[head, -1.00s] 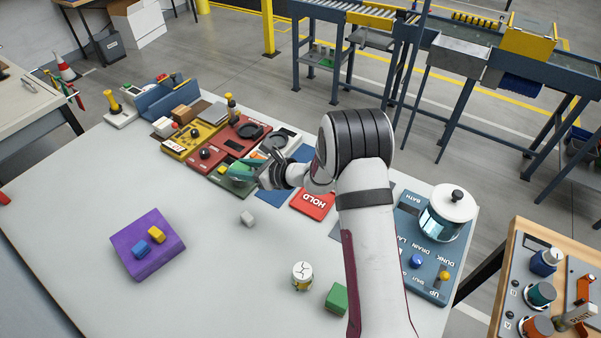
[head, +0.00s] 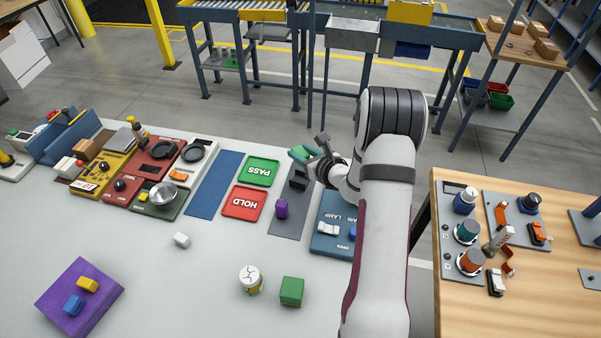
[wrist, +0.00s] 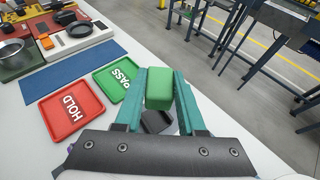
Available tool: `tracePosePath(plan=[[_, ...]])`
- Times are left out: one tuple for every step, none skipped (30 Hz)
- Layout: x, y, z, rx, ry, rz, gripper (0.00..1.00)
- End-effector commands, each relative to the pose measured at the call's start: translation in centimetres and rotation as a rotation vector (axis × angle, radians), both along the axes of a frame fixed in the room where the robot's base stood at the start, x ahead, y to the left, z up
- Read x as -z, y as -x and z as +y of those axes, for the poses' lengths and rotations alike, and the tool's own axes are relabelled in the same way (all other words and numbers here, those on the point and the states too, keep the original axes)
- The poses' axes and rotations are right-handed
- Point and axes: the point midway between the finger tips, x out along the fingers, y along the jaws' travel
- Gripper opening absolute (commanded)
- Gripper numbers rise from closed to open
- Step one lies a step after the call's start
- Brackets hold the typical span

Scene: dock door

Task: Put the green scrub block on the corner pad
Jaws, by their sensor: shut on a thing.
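My gripper (wrist: 160,92) has teal fingers shut on a green block (wrist: 159,80), one finger on each side. In the head view, my gripper (head: 304,155) holds the green block (head: 299,152) near the table's far edge, right of the green PASS tray. A dark block-like thing (head: 299,180) is below my gripper, on a grey mat (head: 289,222); it also shows below the held block in the wrist view (wrist: 156,121). I cannot tell which surface is the corner pad. A second green block (head: 291,291) sits on the near table.
The green PASS tray (head: 259,171) and red HOLD tray (head: 243,203) lie left of the grey mat. A purple piece (head: 281,209) stands on the mat. A blue lettered panel (head: 335,222) lies right, partly behind my arm.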

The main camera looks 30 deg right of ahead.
Motion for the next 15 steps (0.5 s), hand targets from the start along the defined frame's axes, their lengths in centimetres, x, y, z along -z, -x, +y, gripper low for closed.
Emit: tracePosePath(plan=[[1.1, 0.0, 0.0, 0.0, -0.003, 0.002, 0.0], [1.6, 0.0, 0.1, 0.0, -0.002, 0.001, 0.0], [2.3, 0.0, 0.1, 0.0, -0.002, 0.002, 0.0], [3.0, 0.0, 0.1, 0.0, -0.002, 0.001, 0.0], [3.7, 0.0, 0.1, -0.001, -0.003, 0.002, 0.0], [4.7, 0.0, 0.1, -0.001, -0.003, 0.002, 0.0], [5.2, 0.0, 0.1, -0.001, -0.003, 0.001, 0.0], [5.7, 0.0, 0.1, -0.001, -0.002, 0.001, 0.0], [6.2, 0.0, 0.1, -0.002, 0.0, 0.0, 0.0], [6.4, 0.0, 0.1, -0.002, -0.001, 0.0, 0.0], [6.5, -0.1, 0.1, -0.002, -0.001, -0.001, 0.0], [6.5, -0.1, 0.1, -0.002, 0.0, -0.002, 0.0], [6.5, -0.1, 0.1, -0.002, 0.0, -0.002, 0.0], [6.5, -0.1, 0.1, -0.002, 0.0, -0.002, 0.0], [6.5, -0.1, 0.1, -0.002, 0.0, -0.002, 0.0]])
